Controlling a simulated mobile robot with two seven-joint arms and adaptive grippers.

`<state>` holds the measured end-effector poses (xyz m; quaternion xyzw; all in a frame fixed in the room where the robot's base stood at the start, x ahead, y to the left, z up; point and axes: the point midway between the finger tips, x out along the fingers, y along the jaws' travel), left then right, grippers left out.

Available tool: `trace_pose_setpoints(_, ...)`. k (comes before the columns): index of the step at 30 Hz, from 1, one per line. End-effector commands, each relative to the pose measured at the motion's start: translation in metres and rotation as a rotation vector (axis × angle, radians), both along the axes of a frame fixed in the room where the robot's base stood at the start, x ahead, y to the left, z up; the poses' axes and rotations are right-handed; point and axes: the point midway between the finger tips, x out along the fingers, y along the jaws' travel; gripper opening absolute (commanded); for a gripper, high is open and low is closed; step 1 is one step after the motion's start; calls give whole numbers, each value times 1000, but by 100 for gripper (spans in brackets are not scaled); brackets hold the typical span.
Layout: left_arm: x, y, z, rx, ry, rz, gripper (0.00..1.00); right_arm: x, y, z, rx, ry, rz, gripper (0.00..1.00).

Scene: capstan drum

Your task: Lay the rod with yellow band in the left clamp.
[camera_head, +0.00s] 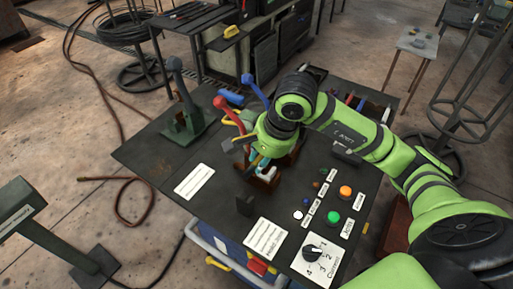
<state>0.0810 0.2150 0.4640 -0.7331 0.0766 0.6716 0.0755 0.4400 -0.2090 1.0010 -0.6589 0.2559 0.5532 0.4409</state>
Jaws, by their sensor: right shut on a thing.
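My right arm reaches in from the right. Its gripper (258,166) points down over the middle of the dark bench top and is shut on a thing. That thing looks to be the rod with yellow band, but the hand hides most of it and I cannot make out the band. A brown block (266,180), perhaps part of a clamp, shows just under the fingers. I cannot tell which clamp it is, nor whether the held thing touches it. My left gripper is not in view.
Red (229,112) and blue (254,91) levers stand close behind the hand. A green lever stand (184,122) is at the back left. An orange button (345,192), a green button (333,218) and a dial (312,252) are at the front right. The left bench top is mostly clear.

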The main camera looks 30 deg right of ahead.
Motion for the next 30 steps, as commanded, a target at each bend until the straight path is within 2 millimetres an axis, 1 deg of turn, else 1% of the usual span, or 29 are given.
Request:
trace_pose_setpoints(1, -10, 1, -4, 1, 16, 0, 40, 0, 0, -4, 1, -2, 1, 0)
trace_pose_setpoints(2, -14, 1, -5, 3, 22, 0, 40, 0, 0, -6, 0, -1, 1, 0)
trace_pose_setpoints(5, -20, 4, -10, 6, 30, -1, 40, 0, 0, -14, 1, -1, 2, 0)
trace_pose_setpoints(8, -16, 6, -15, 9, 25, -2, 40, 0, 1, -23, 1, 0, 4, 0)
trace_pose_setpoints(15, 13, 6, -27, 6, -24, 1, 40, 0, 1, -47, 2, 0, 5, 0)
trace_pose_setpoints(17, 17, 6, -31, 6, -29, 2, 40, 0, 1, -53, 1, -2, 5, 0)
trace_pose_setpoints(20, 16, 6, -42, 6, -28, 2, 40, 1, 0, -63, 0, -3, 6, 0)
trace_pose_setpoints(24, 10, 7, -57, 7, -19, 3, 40, 1, 0, -74, -1, -3, 4, 0)
trace_pose_setpoints(30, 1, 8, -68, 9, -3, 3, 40, 1, 1, -82, -1, -2, 6, 0)
